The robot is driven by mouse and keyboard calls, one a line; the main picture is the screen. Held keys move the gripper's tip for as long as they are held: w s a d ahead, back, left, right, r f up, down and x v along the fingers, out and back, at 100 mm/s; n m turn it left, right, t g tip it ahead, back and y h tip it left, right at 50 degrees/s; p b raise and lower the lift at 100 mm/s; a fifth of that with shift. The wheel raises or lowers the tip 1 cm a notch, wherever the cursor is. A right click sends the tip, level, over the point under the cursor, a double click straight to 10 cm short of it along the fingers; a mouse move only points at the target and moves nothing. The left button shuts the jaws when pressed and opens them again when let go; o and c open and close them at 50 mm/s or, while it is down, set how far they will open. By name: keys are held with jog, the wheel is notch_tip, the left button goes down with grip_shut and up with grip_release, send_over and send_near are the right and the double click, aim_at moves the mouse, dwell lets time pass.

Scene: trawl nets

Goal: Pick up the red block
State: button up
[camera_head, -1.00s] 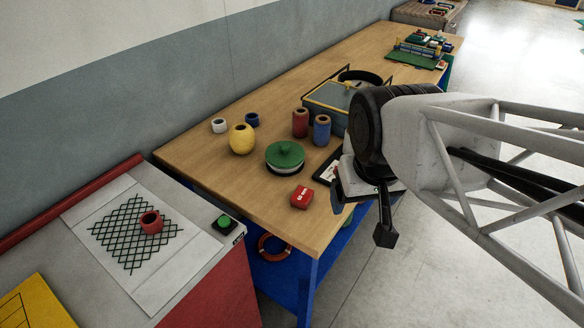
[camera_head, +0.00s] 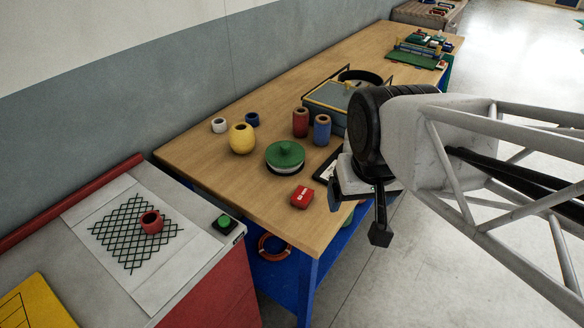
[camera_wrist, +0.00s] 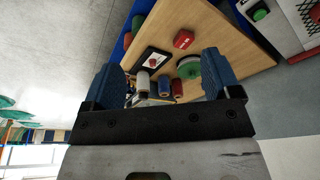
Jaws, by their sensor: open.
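The red block (camera_head: 302,197) is a small box with white lettering. It lies flat near the front edge of the wooden table (camera_head: 225,185), in front of the green-lidded dish (camera_head: 285,158). In the wrist view the red block (camera_wrist: 183,39) shows at the top, beyond the fingers and toward the table edge. My gripper (camera_head: 357,211) is to the right of the block, beside the table's front edge, apart from it. In the wrist view my gripper (camera_wrist: 160,78) has its two blue fingers wide apart with nothing held between them.
A dark framed tablet (camera_head: 325,169) lies close to my gripper. Bare wood lies left of the block.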

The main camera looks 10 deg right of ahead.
jog(key=w+a+f+m+t+y, duration=0.4)
jog(key=w+a+m+t, duration=0.6)
jog(key=w+m, duration=0.8)
jog(key=m+g+h, duration=0.2)
jog(key=m+h, duration=0.9)
jog(key=m, duration=1.3)
send_near(300, 199)
jog(key=w, duration=0.2)
jog(key=shift+w+d+f, duration=0.15)
jog(key=shift+w+f, duration=0.1)
jog(key=shift+w, duration=0.05)
jog(key=shift+s+d+f+m+h, duration=0.1)
jog(key=shift+s+f+m+h, duration=0.2)
jog(key=shift+f+h, duration=0.2)
jog(key=shift+w+d, duration=0.1)
jog(key=shift+x, duration=1.2)
